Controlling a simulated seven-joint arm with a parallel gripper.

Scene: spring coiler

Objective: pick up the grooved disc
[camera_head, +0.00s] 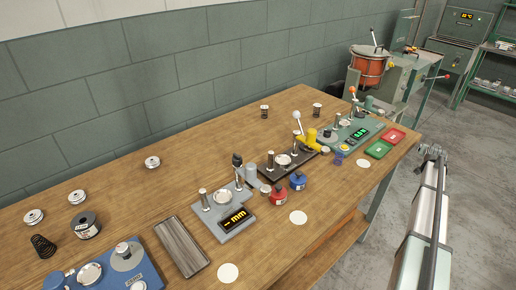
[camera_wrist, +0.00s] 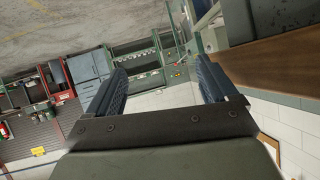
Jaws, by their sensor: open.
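Small round silver discs lie on the wooden bench in the head view: one near the wall (camera_head: 152,162), one to its left (camera_head: 77,197) and one at the far left (camera_head: 33,217). At this size I cannot tell which of them is grooved. No disc shows in the wrist view. In the head view my arm is at the right, off the bench and far from the discs.
The bench (camera_head: 130,190) also holds a black spring (camera_head: 43,246), a blue device (camera_head: 105,270), a grey block (camera_head: 182,246), a grey gauge (camera_head: 222,212), a lever press (camera_head: 288,160), red and green trays (camera_head: 378,149) and white round pads (camera_head: 298,217). Bare wood lies around the discs.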

